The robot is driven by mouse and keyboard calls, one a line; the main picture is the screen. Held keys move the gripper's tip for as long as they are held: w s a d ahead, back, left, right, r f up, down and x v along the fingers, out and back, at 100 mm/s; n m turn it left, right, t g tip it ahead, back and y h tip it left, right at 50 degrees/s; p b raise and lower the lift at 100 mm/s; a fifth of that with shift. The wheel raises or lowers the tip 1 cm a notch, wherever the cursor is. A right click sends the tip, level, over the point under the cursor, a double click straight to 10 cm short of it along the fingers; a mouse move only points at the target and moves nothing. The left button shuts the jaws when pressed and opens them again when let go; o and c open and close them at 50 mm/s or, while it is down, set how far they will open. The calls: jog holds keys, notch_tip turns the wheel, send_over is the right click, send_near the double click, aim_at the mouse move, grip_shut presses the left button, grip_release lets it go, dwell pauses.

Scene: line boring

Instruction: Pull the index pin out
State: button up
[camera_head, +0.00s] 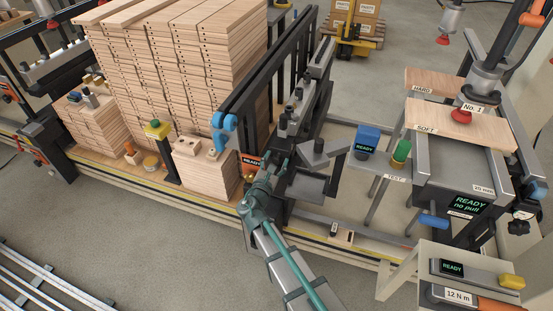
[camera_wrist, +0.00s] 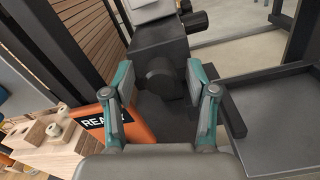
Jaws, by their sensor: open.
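A dark round knob (camera_wrist: 161,73) on a dark machine block (camera_wrist: 160,40) shows in the wrist view; it may be the index pin, but no label confirms this. My gripper (camera_wrist: 162,88) is open, with one teal-and-grey finger to each side of the knob in the picture. The knob appears beyond the fingertips; I cannot tell whether they touch it. In the head view my gripper (camera_head: 275,168) is at the front end of the black boring machine (camera_head: 290,115), and the knob is hard to make out there.
An orange READY sign (camera_wrist: 108,124) is close to the left finger. A dark tray (camera_wrist: 265,110) with a raised rim lies at the right. Stacked wooden boards (camera_head: 185,60) and a shorter stack (camera_head: 205,170) stand left of my arm. A test bench (camera_head: 375,165) stands right.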

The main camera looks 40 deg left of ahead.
jog(key=shift+w+a, duration=0.1)
jog(key=shift+w, duration=0.3)
grip_shut()
